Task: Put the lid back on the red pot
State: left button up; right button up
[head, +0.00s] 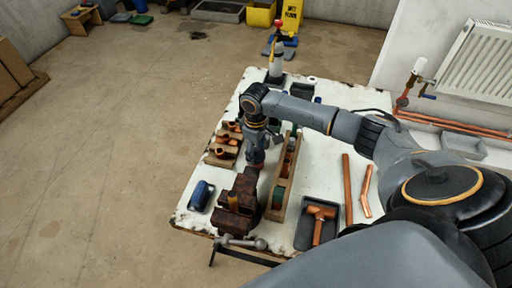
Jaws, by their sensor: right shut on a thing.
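My right gripper (257,153) points down over the middle of the white table, its arm reaching in from the right. It is shut on a small red thing (258,166), which shows just under its fingertips, above or against the dark brown blocks. The thing is too small and too hidden to tell whether it is the lid or part of the red pot. I cannot make out a separate red pot. My left gripper is not in view.
The worn white table (330,160) holds copper fittings (222,151) on wooden blocks, a long wooden rack (281,190), a blue object (201,195), dark brown blocks (240,197), a grey tray (306,233) and copper pipes (347,190). A radiator (480,62) hangs at right.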

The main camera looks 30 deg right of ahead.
jog(key=shift+f+p, duration=0.2)
jog(key=shift+p, duration=0.6)
dwell(0.8)
jog(key=o, duration=0.9)
jog(key=shift+o, duration=1.2)
jog(key=shift+r, duration=0.15)
notch_tip(320, 180, up, 7)
jog(key=p, duration=0.8)
